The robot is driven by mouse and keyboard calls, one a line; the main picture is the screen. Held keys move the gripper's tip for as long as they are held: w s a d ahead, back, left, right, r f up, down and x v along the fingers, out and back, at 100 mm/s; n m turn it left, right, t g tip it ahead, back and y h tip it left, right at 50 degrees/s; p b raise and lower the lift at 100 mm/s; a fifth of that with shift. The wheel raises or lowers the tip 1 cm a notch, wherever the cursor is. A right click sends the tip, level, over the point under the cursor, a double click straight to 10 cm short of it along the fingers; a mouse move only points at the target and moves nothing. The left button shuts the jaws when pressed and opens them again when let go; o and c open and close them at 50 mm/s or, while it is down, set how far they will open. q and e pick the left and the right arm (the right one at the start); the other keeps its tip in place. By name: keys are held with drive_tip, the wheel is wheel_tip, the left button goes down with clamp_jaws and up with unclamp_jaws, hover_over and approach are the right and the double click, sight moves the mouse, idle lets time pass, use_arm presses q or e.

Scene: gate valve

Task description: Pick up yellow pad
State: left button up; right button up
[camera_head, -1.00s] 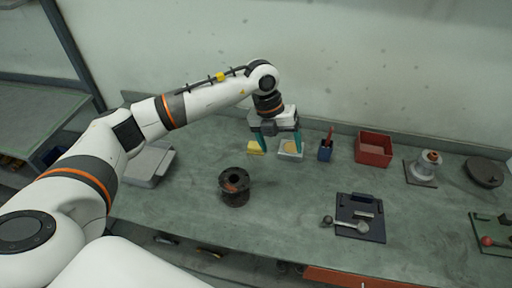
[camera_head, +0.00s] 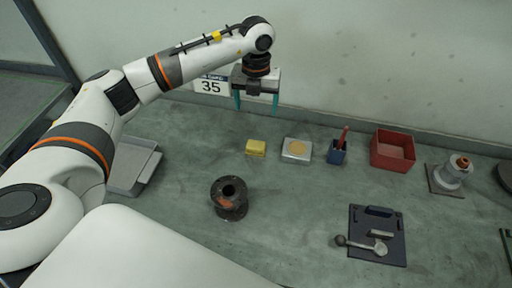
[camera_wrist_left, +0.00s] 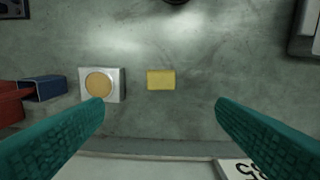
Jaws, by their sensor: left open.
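The yellow pad (camera_head: 256,147) is a small block lying on the green-grey bench, left of a white square tray with a round tan disc (camera_head: 297,150). In the left wrist view the pad (camera_wrist_left: 161,80) lies between the two fingers, ahead of their tips, and nothing covers it. My left gripper (camera_head: 256,108) is open and empty, with its teal fingers pointing down. It appears above the back of the bench, apart from the pad. Its fingers also show wide apart in the left wrist view (camera_wrist_left: 160,108). My right gripper is not in view.
Right of the tray stand a blue holder (camera_head: 337,153) with a red item and a red bin (camera_head: 392,150). A dark flanged cylinder (camera_head: 229,199) stands in front of the pad. A grey tray (camera_head: 134,167) lies left. A sign marked 35 (camera_head: 211,86) is on the wall behind.

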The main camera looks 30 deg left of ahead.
use_arm(q)
drive_tip(key=b, duration=0.4)
hover_over(256, 144)
wheel_tip(256, 144, down, 5)
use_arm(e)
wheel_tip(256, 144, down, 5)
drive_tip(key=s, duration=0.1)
use_arm(q)
wheel_tip(256, 144, down, 6)
drive_tip(key=p, duration=0.2)
drive_tip(key=shift+s+d+f+p, duration=0.1)
drive_tip(key=shift+f+p, duration=0.05)
drive_tip(key=shift+p, duration=0.15)
drive_tip(key=shift+f+p, duration=0.5)
drive_tip(key=shift+f, duration=0.15)
wheel_tip(256, 144, down, 4)
drive_tip(key=shift+r+p, duration=0.2)
drive_tip(key=shift+p, duration=0.5)
drive_tip(key=shift+f, duration=0.35)
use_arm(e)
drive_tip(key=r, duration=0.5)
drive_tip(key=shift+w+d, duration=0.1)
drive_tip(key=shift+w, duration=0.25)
use_arm(q)
drive_tip(key=shift+c, duration=0.6)
drive_tip(key=c, duration=0.9)
